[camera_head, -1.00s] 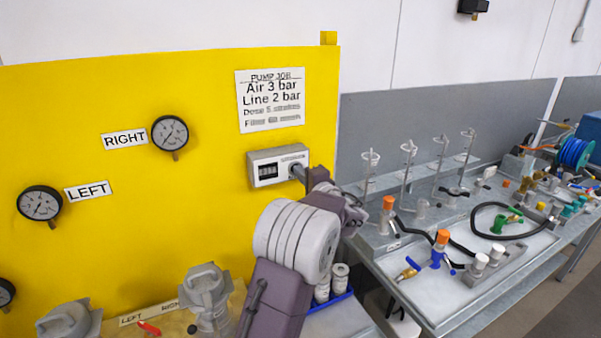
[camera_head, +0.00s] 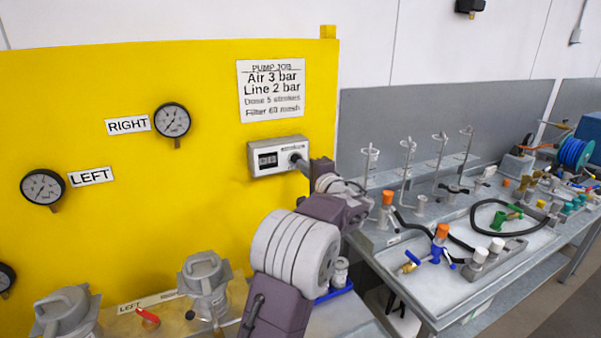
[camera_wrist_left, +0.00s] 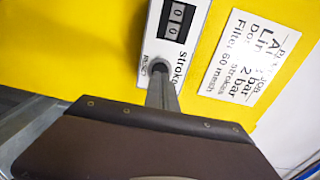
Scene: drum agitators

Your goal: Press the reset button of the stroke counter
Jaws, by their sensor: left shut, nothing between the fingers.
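The stroke counter (camera_head: 263,161) is a pale grey box with a dark digit window, mounted on the yellow panel. It also shows in the wrist view (camera_wrist_left: 193,20), where visible digits read 0. My left gripper (camera_head: 301,164) is shut and empty. Its fingertips (camera_wrist_left: 160,72) point at the counter's face by the RESET lettering, over a dark round spot. The fingers cover most of the reset button there. I cannot tell whether they touch or press it. My right gripper is out of view.
A job sign (camera_head: 271,90) hangs above the counter. Two gauges (camera_head: 172,120) (camera_head: 43,187) sit left on the yellow panel (camera_head: 225,80). Lidded filter housings (camera_head: 204,272) stand below. A bench (camera_head: 465,285) with valves and hoses lies right of my arm.

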